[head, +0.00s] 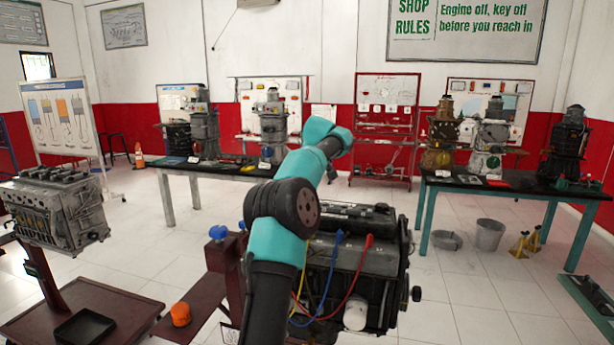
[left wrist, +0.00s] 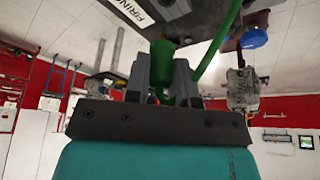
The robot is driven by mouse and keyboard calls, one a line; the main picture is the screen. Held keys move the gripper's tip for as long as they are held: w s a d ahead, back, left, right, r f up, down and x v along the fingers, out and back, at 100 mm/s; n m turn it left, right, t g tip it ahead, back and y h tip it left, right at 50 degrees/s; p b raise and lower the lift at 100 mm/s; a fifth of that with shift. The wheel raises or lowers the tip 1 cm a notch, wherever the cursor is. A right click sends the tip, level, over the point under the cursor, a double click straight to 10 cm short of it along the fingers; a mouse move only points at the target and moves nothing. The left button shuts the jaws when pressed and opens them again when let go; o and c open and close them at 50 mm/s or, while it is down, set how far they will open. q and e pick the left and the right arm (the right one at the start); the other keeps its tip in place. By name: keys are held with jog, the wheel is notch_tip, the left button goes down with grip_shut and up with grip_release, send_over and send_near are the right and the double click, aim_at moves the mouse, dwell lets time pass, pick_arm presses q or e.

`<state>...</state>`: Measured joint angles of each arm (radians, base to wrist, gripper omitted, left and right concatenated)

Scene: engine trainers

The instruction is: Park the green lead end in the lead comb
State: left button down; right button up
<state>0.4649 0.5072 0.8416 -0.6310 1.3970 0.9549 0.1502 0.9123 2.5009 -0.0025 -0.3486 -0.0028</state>
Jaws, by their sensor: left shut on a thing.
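In the left wrist view my left gripper (left wrist: 163,82) is shut on the green lead end (left wrist: 162,56), a dark green boot between its two grey fingers. The green lead (left wrist: 217,42) curves up out of the picture beside it. In the head view a teal arm of mine covers the middle, and neither gripper shows. A blue lead end (head: 339,238) and a red lead end (head: 369,241) stand at the engine (head: 350,262), with a yellow lead partly hidden by the arm. I cannot pick out the lead comb for sure.
A dark red stand (head: 222,262) with a blue knob (head: 218,232) is left of the arm, near an orange knob (head: 180,314). Another engine (head: 60,212) stands at left. Open floor lies between the benches.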

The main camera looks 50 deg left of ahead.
pick_arm(q)
jog(key=shift+f, duration=2.05)
jog(key=shift+f, duration=0.9)
dwell(0.8)
jog(key=shift+r, duration=0.1)
jog(key=shift+w+r+n+g, duration=0.1)
jog(key=shift+r+n+g, duration=0.4)
jog(key=shift+r+n, duration=0.9)
jog(key=shift+r+n+g, duration=0.5)
jog(key=shift+r+n, duration=0.6)
jog(key=shift+r, duration=0.6)
jog(key=shift+r+n, duration=0.3)
jog(key=shift+r, duration=0.1)
jog(key=shift+f, duration=0.15)
jog(key=shift+f, duration=2.55)
